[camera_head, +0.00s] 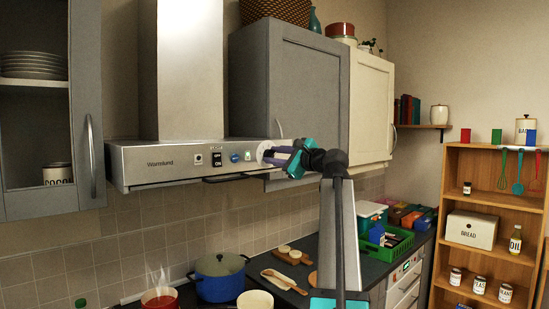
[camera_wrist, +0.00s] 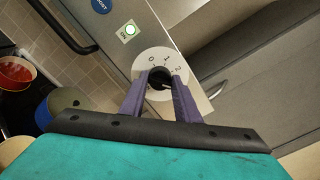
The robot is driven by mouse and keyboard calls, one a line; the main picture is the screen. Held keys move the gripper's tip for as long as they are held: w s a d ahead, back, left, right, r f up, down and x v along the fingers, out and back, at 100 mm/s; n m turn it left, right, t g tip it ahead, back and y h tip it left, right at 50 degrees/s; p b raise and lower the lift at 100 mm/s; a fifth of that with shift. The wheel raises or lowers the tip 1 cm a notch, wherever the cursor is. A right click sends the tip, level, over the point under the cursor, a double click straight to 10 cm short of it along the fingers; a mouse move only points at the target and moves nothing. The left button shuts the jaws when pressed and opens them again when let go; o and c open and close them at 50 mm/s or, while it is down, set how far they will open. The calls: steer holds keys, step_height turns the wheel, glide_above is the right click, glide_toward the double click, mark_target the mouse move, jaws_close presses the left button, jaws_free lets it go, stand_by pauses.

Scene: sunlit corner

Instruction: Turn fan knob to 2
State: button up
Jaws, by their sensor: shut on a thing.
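The fan knob (camera_wrist: 159,76) is a dark round knob on a pale dial plate (camera_wrist: 146,67) at the right end of the range hood front. The dial carries the marks 0, 1 and 2. My gripper (camera_wrist: 160,84) is shut on the knob, one purple finger on each side. In the head view my gripper (camera_head: 277,156) reaches the hood panel from the right and covers most of the dial (camera_head: 264,150). Which mark the knob points to cannot be told.
A grey cabinet (camera_head: 285,80) is close to the right. A blue pot (camera_head: 219,284) and a red pot (camera_head: 159,299) stand below.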

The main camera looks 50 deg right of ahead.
steer(key=shift+f, duration=0.1)
steer(key=n+b, duration=0.3)
steer(key=shift+f+n, duration=0.1)
steer(key=shift+n, duration=0.2)
steer(key=n+b, duration=0.2)
steer(key=n, duration=0.1)
steer(key=shift+b, duration=0.35)
steer(key=shift+n+b, duration=0.6)
steer(key=shift+n, duration=0.4)
steer(key=o, duration=1)
steer(key=shift+r, duration=0.2)
steer(key=shift+s, duration=0.15)
